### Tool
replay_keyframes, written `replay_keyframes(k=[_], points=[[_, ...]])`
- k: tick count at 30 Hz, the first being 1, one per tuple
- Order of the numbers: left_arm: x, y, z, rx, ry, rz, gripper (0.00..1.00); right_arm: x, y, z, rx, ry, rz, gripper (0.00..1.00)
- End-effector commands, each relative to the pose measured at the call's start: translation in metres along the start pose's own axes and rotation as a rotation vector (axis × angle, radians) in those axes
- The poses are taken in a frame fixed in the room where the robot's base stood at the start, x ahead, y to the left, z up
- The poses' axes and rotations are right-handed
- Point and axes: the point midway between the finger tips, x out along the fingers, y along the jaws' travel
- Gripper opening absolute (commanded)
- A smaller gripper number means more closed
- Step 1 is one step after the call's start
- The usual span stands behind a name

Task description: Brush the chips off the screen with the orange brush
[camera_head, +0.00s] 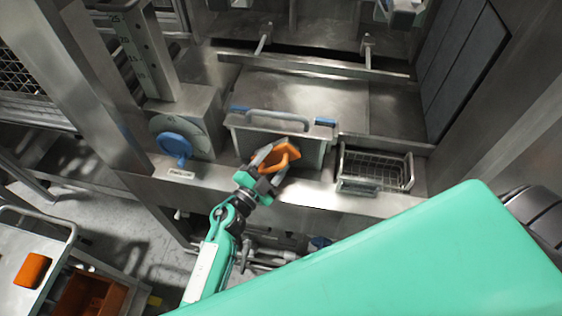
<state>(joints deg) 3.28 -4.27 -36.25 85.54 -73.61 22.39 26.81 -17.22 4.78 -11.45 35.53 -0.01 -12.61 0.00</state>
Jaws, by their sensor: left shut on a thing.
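My left gripper (266,165) reaches up from the lower left and is shut on the orange brush (285,155). It holds the brush in front of a grey metal panel (306,148) with a bar handle and blue corner pieces. I cannot tell whether the brush touches the panel. I cannot tell for sure which surface is the screen; no chips can be made out at this size. My right gripper is not in view.
A wire basket (376,169) sits in the ledge right of the panel. A blue knob (175,146) is on the housing at left. A cart (18,246) at lower left carries an orange block (33,270). A large green part of mine covers the lower right.

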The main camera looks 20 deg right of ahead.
Motion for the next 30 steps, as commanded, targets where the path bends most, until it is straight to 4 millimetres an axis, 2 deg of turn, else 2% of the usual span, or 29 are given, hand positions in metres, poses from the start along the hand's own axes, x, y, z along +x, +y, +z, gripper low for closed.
replay_keyframes(k=[6,17,30], points=[[-0.008,-0.013,0.011,0.001,-0.001,0.000,0.39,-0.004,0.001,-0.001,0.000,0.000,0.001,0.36],[-0.010,-0.013,0.010,-0.001,0.001,-0.001,0.39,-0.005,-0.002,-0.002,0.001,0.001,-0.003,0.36],[-0.049,-0.005,-0.006,-0.001,0.001,0.000,0.39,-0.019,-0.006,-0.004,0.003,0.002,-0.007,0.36]])
